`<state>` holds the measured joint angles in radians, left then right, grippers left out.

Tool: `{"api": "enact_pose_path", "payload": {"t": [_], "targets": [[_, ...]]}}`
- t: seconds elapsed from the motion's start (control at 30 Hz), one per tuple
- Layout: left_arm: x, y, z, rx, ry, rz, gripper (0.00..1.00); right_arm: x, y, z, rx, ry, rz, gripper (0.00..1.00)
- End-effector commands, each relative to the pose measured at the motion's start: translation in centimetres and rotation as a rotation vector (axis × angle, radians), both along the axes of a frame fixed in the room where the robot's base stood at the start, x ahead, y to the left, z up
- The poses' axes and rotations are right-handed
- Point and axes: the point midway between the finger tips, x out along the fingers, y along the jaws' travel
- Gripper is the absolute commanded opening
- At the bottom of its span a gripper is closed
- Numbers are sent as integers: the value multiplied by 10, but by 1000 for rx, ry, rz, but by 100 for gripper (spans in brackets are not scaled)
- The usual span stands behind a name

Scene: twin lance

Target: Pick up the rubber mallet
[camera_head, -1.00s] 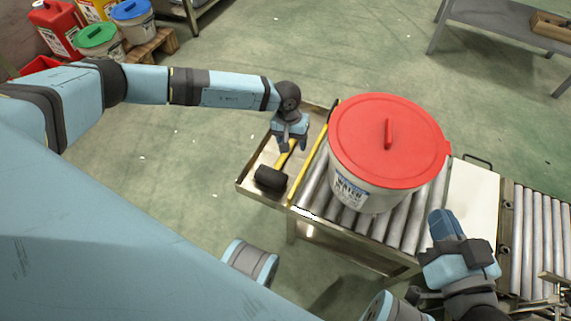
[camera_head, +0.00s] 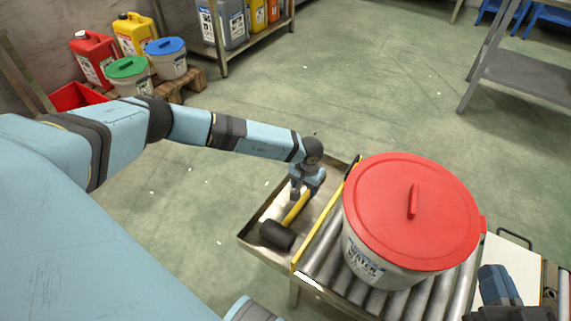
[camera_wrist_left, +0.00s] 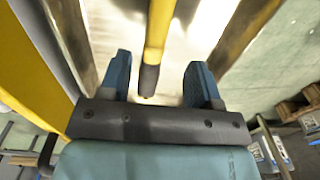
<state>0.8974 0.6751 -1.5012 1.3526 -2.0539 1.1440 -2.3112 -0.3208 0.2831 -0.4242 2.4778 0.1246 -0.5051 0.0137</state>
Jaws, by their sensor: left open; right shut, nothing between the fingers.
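The rubber mallet lies in a shallow metal tray (camera_head: 256,243), with its black head (camera_head: 277,234) towards the near end and its yellow handle (camera_head: 298,208) running away from it. My left gripper (camera_head: 297,194) is open above the far part of the handle. In the left wrist view, the handle (camera_wrist_left: 159,35) with its dark end lies between the two spread blue fingers of the left gripper (camera_wrist_left: 159,82), with a gap on both sides.
A large white bucket (camera_head: 372,268) with a red lid (camera_head: 412,205) stands on a roller conveyor (camera_head: 330,265) right beside the tray. A yellow rail (camera_head: 325,222) runs between tray and rollers. A grey shelf table (camera_head: 520,75) stands at the back right. The floor left of the tray is clear.

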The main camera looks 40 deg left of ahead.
Motion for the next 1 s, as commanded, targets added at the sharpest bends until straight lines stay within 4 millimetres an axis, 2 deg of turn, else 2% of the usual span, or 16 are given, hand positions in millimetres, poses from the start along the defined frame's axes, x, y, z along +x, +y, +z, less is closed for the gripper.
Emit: {"api": "enact_pose_path", "payload": {"t": [0.23,0.33,0.6,0.67,0.87,1.0], "targets": [[-2,-5,-36,0,0,0,57,6,-4,-10,-52,-93,-9,0],[-2,-4,-49,0,0,1,57,12,-8,-1,-97,-170,-7,0],[-1,-4,-50,-1,0,0,57,14,-10,10,-111,-209,-8,0],[-1,-4,-50,-1,0,0,46,13,-9,10,-109,-207,-8,0],[-1,-4,-50,-1,0,0,0,10,-9,5,-103,-191,-8,0],[-1,-4,-50,-1,-1,0,0,11,-8,4,-102,-187,-9,0]]}}
